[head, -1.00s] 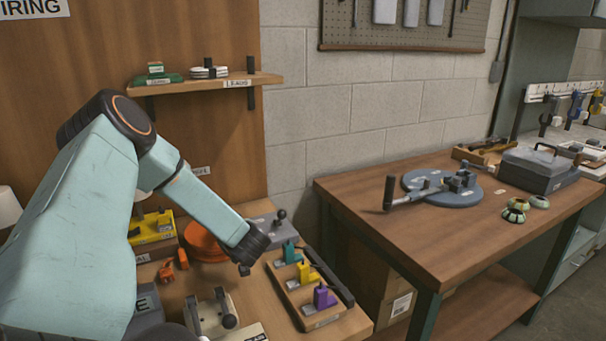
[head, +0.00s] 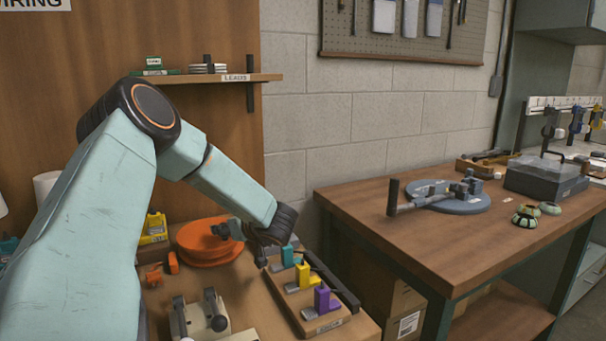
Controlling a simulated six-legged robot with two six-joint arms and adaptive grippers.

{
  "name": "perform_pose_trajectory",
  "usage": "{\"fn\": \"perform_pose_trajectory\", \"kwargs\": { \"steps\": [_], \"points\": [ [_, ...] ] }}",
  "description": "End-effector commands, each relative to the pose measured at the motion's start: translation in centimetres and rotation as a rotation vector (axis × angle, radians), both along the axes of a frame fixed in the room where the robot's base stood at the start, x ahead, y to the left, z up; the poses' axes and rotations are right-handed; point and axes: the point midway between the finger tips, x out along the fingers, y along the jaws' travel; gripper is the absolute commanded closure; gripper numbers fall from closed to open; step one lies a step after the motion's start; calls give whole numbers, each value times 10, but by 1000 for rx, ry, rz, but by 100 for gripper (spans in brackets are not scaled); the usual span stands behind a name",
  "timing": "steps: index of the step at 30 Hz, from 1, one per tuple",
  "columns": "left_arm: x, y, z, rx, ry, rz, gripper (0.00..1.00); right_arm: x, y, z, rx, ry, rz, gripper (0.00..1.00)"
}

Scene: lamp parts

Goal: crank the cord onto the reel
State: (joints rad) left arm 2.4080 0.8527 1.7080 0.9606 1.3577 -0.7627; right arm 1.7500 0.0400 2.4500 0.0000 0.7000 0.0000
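An orange reel (head: 208,248) lies flat on the wooden bench at the lower middle of the head view. My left gripper (head: 243,246) hangs at the reel's right edge, its dark fingers spread apart with nothing visible between them. One finger overlaps the reel's rim in the picture; I cannot tell whether it touches. A small orange piece (head: 154,276) sits in front of the reel. I cannot make out a cord or a crank on the reel. My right gripper is not in view.
A wooden rack with teal, yellow and purple (head: 326,299) parts stands right of the gripper. A cream fixture with dark levers (head: 205,318) stands in front. A yellow part (head: 154,229) is behind left. A second table (head: 440,245) carries a blue disc (head: 450,197) with a handle.

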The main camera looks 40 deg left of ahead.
Motion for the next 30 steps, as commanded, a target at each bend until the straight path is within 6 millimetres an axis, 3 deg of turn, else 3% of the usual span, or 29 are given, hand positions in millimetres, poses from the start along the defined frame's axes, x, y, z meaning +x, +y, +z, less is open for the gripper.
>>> {"fn": "perform_pose_trajectory", "kwargs": {
  "steps": [8, 21, 30],
  "points": [
    [3, 0, -2, 2, -3, 77, 55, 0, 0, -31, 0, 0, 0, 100],
    [6, -71, 33, 1, -3, 68, 55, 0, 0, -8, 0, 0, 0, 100],
    [54, -56, 49, -40, -160, -95, 55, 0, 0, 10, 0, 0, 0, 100]
  ]
}}
